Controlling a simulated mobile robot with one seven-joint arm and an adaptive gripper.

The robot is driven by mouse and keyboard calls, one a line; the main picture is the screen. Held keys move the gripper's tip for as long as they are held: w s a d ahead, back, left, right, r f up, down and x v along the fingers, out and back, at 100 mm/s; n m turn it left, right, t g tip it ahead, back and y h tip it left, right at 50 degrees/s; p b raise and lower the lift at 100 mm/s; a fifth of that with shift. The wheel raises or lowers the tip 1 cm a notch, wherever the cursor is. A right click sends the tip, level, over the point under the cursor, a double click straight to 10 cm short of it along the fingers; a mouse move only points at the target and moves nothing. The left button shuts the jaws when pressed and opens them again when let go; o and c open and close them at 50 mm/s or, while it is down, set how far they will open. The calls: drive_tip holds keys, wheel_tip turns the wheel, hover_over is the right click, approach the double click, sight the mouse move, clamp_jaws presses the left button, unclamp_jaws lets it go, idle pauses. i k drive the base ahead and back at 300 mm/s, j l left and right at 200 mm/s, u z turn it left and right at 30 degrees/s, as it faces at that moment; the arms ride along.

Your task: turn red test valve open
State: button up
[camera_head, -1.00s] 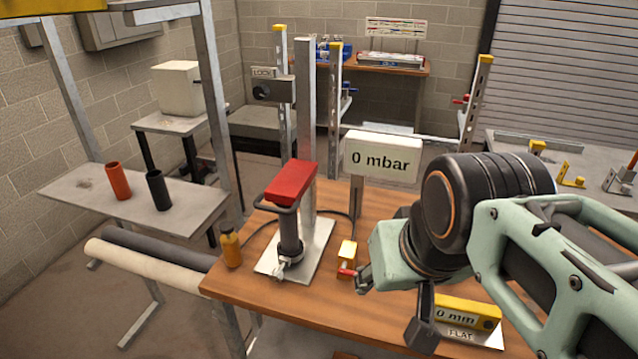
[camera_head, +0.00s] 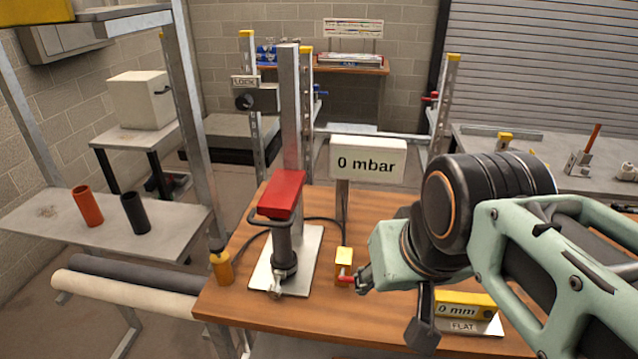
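A small yellow block (camera_head: 344,257) stands on the wooden bench, right of the hand pump. A short red handle (camera_head: 345,279) sticks out low on its front; it looks like the red test valve. My gripper (camera_head: 364,281) is just right of this handle, with a small dark tip very close to it. I cannot tell whether they touch. The mint-green wrist hides much of the gripper, so its opening cannot be read. A white display (camera_head: 367,160) behind the block reads "0 mbar".
The hand pump with a red top (camera_head: 280,192) stands on a metal plate (camera_head: 304,250) left of the valve. A yellow "0 mm" gauge (camera_head: 465,304) lies under my arm. Bare wood (camera_head: 300,324) shows in front.

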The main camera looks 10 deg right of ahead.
sight(342, 278)
drive_tip(key=i, duration=0.25)
drive_tip(key=u, duration=1.4)
drive_tip(key=k+l+u, duration=0.2)
drive_tip(key=k, duration=0.15)
drive_tip(key=k+l+u, duration=0.15)
drive_tip(key=k, duration=0.2)
drive_tip(key=i+l, duration=0.2)
